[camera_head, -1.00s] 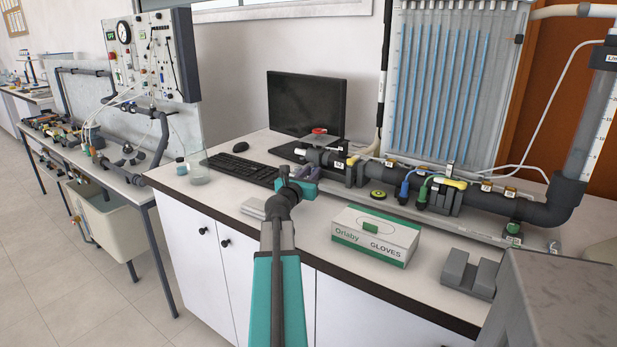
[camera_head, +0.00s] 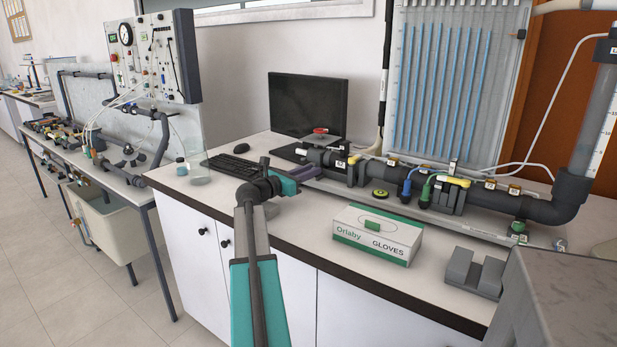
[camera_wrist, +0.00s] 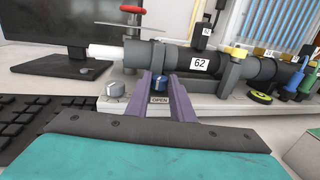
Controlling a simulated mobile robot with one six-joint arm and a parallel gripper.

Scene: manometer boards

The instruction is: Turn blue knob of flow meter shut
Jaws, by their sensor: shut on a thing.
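The blue knob (camera_wrist: 160,83) of the flow meter is in the middle of the wrist view, on the front of the grey pipe rig. A small label reading OPEN (camera_wrist: 160,99) sits just below it. My gripper (camera_wrist: 160,87) has its two purple fingers on either side of the knob and is shut on it. In the head view my gripper (camera_head: 306,172) reaches the left end of the pipe rig, and the knob is hidden there.
A grey knob (camera_wrist: 115,91) stands just left of my fingers. A red handwheel (camera_head: 320,132) tops the pipe's left end. The keyboard (camera_head: 233,166) and monitor (camera_head: 308,104) are close by. A glove box (camera_head: 377,234) stands on the bench front.

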